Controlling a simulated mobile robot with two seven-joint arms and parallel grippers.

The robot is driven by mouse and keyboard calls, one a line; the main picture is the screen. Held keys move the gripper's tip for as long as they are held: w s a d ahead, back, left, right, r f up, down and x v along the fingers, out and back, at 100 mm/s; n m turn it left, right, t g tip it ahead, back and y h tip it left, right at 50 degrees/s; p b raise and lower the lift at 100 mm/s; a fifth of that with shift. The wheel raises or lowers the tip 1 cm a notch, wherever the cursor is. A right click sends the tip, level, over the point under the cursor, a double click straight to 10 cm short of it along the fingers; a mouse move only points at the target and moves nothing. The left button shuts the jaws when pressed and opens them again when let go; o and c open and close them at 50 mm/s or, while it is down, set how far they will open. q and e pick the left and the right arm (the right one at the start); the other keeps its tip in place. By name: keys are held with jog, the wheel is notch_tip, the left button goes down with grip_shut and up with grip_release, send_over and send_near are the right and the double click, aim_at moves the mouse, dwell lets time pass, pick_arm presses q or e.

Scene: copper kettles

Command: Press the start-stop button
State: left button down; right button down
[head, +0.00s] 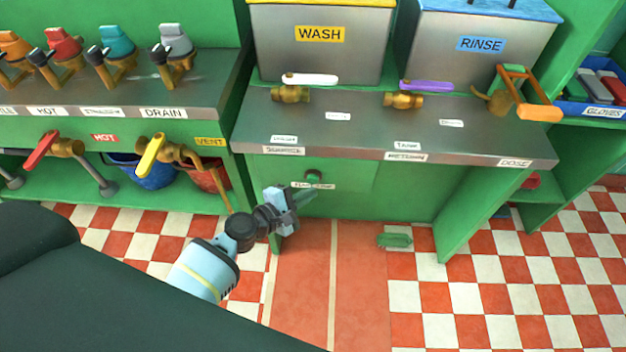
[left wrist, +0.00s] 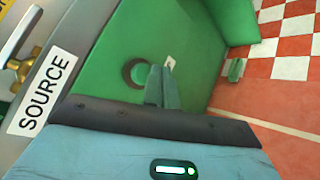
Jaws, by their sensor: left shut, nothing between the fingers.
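The start-stop button (head: 313,176) is a small dark green round knob on the green front panel below the metal counter. A white label (head: 325,186), partly hidden by my gripper, sits just under it. In the left wrist view the button (left wrist: 137,72) shows as a green disc with a dark shadowed edge. My left gripper (head: 309,195) is shut and empty, its fingers pointing at the panel just below the button. In the wrist view the closed fingertips (left wrist: 161,74) appear right beside the button; I cannot tell whether they touch the panel. My right gripper is not in view.
The counter edge (head: 370,152) juts out above the panel. Wash (head: 318,65) and rinse (head: 460,70) tanks with taps stand on it. A green pedal-like object (head: 394,240) lies on the floor to the right. Valves with coloured handles (head: 150,153) are at left.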

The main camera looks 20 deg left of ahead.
pick_arm(q)
jog(key=shift+w+a, duration=0.1)
jog(key=shift+w, duration=0.35)
jog(key=shift+w+a+b, duration=0.15)
jog(key=shift+w+b, duration=0.2)
jog(key=shift+w, duration=0.1)
dwell(0.8)
jog(key=shift+s, duration=0.1)
jog(key=shift+s+d, duration=0.25)
jog(key=shift+s, duration=0.55)
jog(key=s+d+p, duration=0.1)
jog(key=s, duration=0.4)
jog(key=shift+s+d, duration=0.35)
jog(key=shift+s, duration=0.05)
